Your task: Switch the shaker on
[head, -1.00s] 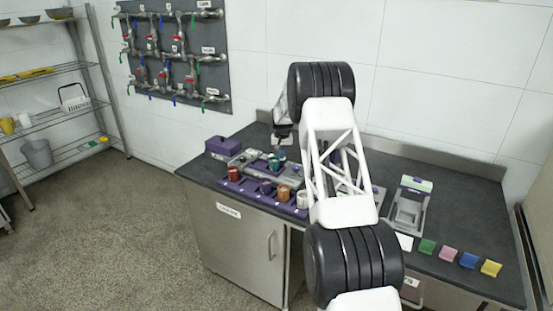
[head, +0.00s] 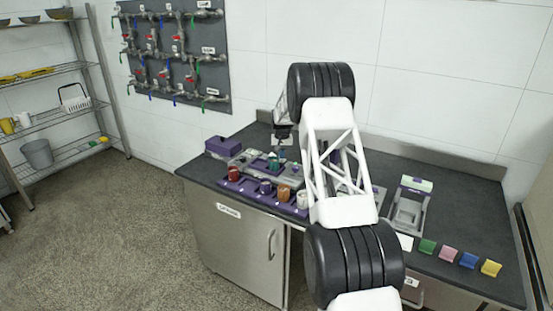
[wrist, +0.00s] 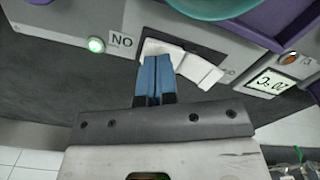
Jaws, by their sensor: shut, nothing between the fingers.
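The shaker (head: 258,158) is a grey machine with purple parts on the dark bench, and a green jar (head: 273,160) stands on it. In the wrist view its grey front panel (wrist: 238,55) has a white rocker switch (wrist: 200,68), a lit green lamp (wrist: 96,44) beside an upside-down "ON" label (wrist: 121,40), and an upside-down display (wrist: 271,84) with digits. My gripper (wrist: 152,60) is shut and empty, its blue fingertips in front of the rocker half nearer the "ON" label. I cannot tell whether they touch it. The gripper (head: 283,142) is small in the head view.
A purple rack (head: 262,190) with several coloured jars stands at the bench's front edge. A purple box (head: 222,146) is at the left. Right of my arm stand a grey device (head: 408,205) and several coloured blocks (head: 448,253). A pipe panel (head: 172,55) hangs on the wall.

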